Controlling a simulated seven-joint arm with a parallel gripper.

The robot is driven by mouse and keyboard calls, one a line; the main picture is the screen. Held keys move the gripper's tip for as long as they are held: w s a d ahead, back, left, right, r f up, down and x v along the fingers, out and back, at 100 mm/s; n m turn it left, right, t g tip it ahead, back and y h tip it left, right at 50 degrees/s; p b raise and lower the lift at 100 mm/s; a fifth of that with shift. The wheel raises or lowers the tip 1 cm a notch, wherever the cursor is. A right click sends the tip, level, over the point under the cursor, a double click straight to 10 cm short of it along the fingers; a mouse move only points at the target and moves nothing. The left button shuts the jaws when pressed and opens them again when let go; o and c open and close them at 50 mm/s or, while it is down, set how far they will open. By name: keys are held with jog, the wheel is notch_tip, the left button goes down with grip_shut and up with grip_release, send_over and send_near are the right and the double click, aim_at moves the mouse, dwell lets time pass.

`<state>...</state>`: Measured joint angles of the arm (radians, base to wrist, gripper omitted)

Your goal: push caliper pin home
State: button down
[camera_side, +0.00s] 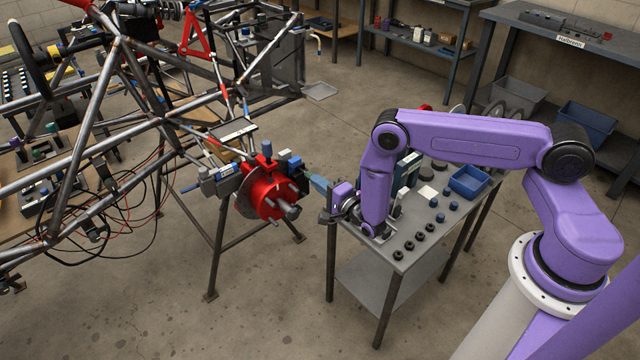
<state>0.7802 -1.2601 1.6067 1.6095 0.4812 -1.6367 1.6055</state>
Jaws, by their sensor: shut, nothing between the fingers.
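The red hub (270,193) with a grey brake disc (243,197) and a protruding grey spindle (291,211) is mounted at the end of the tube chassis (150,127). Small blue and dark parts (291,162) sit at the hub's upper right, where the caliper seems to be. The caliper pin is too small to pick out. My gripper (318,184) is just right of the hub, pointing left towards it. Its fingers look closed with nothing between them. I cannot tell whether the fingertips touch the blue part.
A grey cart (391,260) stands under my wrist, with a blue bin (469,182) and several small dark round parts (409,246) on top. Cables (105,232) hang under the chassis at left. Benches (565,35) line the back wall. Open floor lies in front.

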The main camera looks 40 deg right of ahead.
jog(key=shift+w, duration=1.65)
jog(key=shift+r, duration=0.1)
jog(key=s, duration=1.4)
jog(key=a+r+n+g+y, duration=0.2)
jog(key=a+n+g, duration=0.1)
jog(key=a, duration=0.3)
jog(key=a+r+n+g+y, duration=0.1)
jog(key=a+r+n+g, duration=0.2)
jog(key=a, duration=0.3)
jog(key=s+a+r+n+g+y, duration=0.2)
jog(key=s+a+r+n+g, duration=0.4)
jog(key=s+r+n, duration=0.25)
jog(key=s+d+r+n+g, duration=0.4)
jog(key=s+r+n, duration=0.25)
jog(key=s, duration=0.35)
jog(key=s+d+r+n+g+h, duration=0.1)
jog(key=s+d+r+n+h, duration=0.3)
jog(key=s+d+n, duration=0.5)
jog(key=s+d+r, duration=0.1)
jog(key=d, duration=0.3)
jog(key=shift+r+n+g+h, duration=0.3)
jog(key=shift+r+g, duration=0.05)
jog(key=shift+g, duration=0.05)
